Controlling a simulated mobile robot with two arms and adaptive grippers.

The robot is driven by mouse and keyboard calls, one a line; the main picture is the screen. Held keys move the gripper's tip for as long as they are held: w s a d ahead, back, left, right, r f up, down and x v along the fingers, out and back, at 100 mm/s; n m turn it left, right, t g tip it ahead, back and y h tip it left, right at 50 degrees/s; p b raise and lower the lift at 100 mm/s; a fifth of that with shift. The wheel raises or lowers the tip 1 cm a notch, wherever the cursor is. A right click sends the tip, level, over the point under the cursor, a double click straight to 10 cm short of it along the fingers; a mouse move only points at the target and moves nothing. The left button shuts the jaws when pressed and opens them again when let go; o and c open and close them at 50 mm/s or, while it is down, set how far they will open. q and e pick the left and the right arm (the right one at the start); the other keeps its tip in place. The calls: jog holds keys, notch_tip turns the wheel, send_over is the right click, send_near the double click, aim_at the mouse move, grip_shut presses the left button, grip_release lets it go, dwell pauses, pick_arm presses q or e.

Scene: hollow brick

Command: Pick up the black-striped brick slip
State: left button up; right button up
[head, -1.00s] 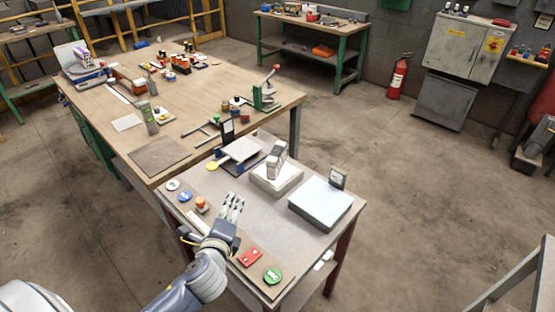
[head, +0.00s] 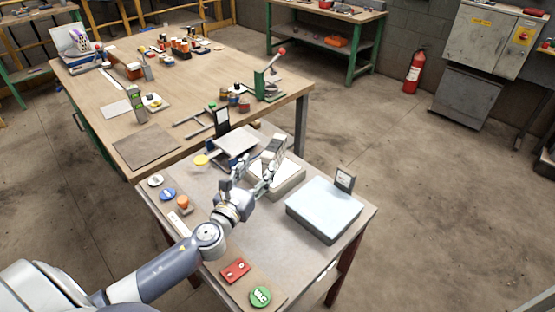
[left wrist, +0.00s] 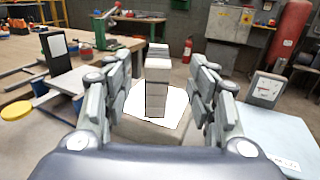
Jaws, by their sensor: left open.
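The black-striped brick slip (head: 276,146) stands upright on a pale block-like stand (head: 287,184) on the small table. In the left wrist view the slip (left wrist: 157,84) is a pale grey block with dark lines, centred between the fingers, its foot on a white surface (left wrist: 172,112). My left gripper (head: 266,174) is open, just in front of the slip, and partly covers it and the stand in the head view. In the left wrist view the fingers (left wrist: 158,62) show on either side of the slip, with gaps on both sides. My right gripper is not in view.
A scale with a pale top (head: 322,205) stands right of the stand. Another platform (head: 238,142) with an upright dark-framed display (head: 221,119) is behind left. The table's middle is bare.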

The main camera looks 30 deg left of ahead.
aim_at(273, 147)
pick_arm(q)
jog(key=shift+w+f+b, duration=0.45)
jog(key=shift+w+f, duration=0.35)
jog(key=shift+f, duration=0.15)
jog(key=w, duration=0.4)
jog(key=shift+w+a+r+p, duration=0.1)
jog(key=shift+a+r+p, duration=0.15)
jog(key=shift+p, duration=0.15)
jog(key=shift+w+f, duration=0.1)
jog(key=shift+w, duration=0.85)
jog(key=w, duration=0.3)
jog(key=shift+w+a+r+p, duration=0.15)
jog(key=shift+r+p, duration=0.1)
jog(key=shift+p, duration=0.15)
jog(key=shift+w, duration=0.6)
grip_shut()
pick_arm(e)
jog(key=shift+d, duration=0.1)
